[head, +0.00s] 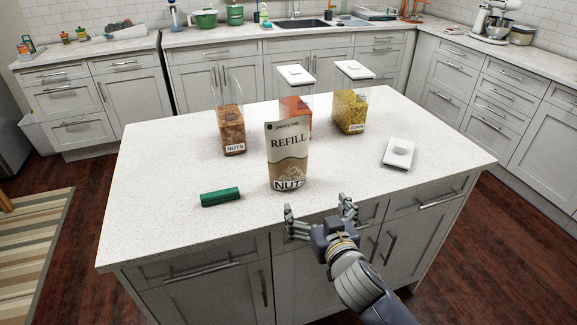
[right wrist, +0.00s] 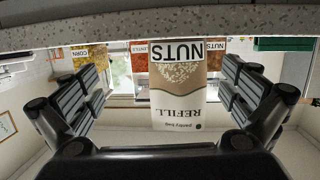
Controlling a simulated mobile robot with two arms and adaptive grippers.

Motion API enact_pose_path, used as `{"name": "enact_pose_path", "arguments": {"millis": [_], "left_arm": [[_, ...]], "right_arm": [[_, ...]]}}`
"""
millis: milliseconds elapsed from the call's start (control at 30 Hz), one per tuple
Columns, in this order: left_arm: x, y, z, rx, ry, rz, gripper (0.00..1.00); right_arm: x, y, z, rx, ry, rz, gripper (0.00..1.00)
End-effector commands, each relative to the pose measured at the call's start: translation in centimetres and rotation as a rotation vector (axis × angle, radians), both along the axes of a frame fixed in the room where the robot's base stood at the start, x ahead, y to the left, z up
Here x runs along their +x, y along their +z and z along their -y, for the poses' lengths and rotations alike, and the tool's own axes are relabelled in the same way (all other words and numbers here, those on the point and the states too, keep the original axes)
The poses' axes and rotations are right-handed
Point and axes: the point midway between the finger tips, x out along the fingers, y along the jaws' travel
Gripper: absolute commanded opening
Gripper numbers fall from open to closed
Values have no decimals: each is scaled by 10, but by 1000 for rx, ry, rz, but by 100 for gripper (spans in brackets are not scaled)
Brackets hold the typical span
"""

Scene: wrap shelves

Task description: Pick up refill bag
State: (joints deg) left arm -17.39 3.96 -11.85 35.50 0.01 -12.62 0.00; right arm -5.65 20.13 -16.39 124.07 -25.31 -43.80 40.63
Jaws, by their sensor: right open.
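The refill bag (head: 288,152), brown and cream with "REFILL" and "NUTS" on it, stands upright near the front edge of the white island counter (head: 150,200). My right gripper (head: 320,212) is open and empty at the front edge, just in front and to the right of the bag. In the right wrist view, which is upside down, the bag (right wrist: 180,85) shows between the spread fingers (right wrist: 160,85), beyond them, with no visible contact. My left gripper is not in view.
Behind the bag stand a lidless nuts jar (head: 231,130), a lidded jar with orange contents (head: 297,105) and a lidded corn jar (head: 350,110). A white lid (head: 398,153) lies to the right. A green bar-shaped item (head: 220,196) lies left of the bag.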

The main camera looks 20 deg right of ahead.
Motion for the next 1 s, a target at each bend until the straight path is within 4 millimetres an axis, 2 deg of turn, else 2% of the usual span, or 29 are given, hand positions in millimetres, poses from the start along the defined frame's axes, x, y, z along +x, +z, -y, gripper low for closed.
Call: {"name": "enact_pose_path", "arguments": {"millis": [33,100,267,600,867,1000], "left_arm": [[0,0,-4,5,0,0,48],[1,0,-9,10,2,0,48],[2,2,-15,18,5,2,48],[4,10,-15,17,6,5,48],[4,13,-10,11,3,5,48],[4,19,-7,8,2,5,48]], "right_arm": [[12,16,-2,-2,18,59,100],[22,30,-7,4,45,117,100],[36,50,-14,10,84,195,100],[81,53,-18,12,91,203,100],[96,52,-18,12,90,202,100],[112,54,-20,11,90,202,100]]}}
